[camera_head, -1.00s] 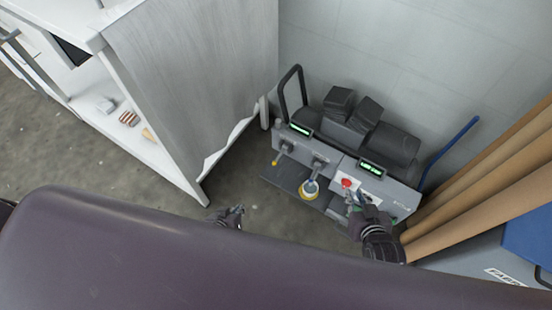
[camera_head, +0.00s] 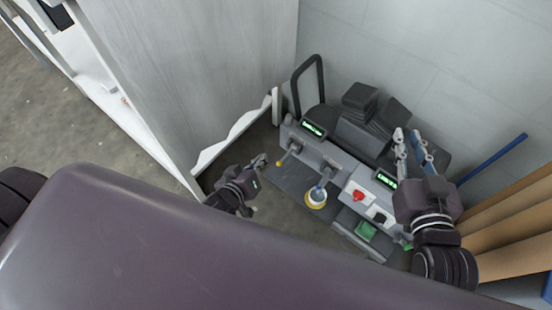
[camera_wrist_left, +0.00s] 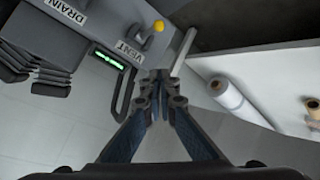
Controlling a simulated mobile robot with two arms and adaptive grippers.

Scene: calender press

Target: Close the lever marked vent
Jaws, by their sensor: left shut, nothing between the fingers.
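The grey press (camera_head: 335,158) stands against the wall. Its vent lever (camera_head: 281,161) has a yellow tip and sticks out at the press's left end. In the left wrist view, the yellow knob (camera_wrist_left: 159,26) shows beside the VENT label (camera_wrist_left: 131,51), with a DRAIN label (camera_wrist_left: 66,11) further left. My left gripper (camera_head: 259,160) is shut and empty, just left of the lever tip, with a small gap in the picture. The lever's shaft is mostly hidden in the wrist view. My right gripper (camera_head: 410,138) is raised over the press's right end, its fingers apart and empty.
A pale cabinet (camera_head: 190,80) stands close on the left of my left gripper. A black looped handle (camera_head: 308,85) rises behind the press's left end. Brown rolls (camera_head: 510,225) stand at right.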

